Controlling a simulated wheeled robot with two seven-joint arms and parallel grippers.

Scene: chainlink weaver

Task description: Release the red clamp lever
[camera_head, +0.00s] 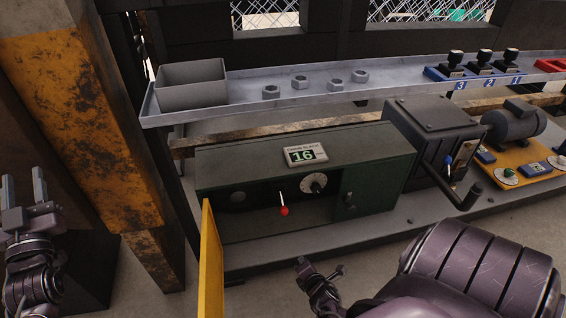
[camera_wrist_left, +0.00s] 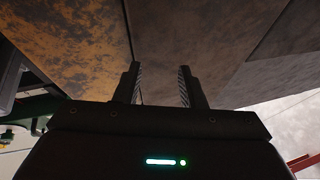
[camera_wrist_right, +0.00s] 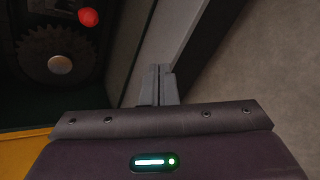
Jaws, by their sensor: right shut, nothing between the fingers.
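The red clamp lever (camera_head: 283,210) has a pale rod and a red ball knob. Its rod points down from the front of the dark green machine box (camera_head: 365,180). The red knob also shows at the upper left of the right wrist view (camera_wrist_right: 88,17), above a dark gear. My right gripper (camera_head: 303,263) is below and in front of the lever, apart from it. Its fingers are shut with nothing between them. My left gripper (camera_head: 23,188) is at the far left, away from the box. Its two fingers are apart and empty.
A yellow panel (camera_head: 211,262) stands out at the box's left front edge. A rusty orange post (camera_head: 80,120) is between my left gripper and the box. A black hand crank (camera_head: 462,197) juts out at the right. A metal shelf (camera_head: 225,108) with several nuts runs behind.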

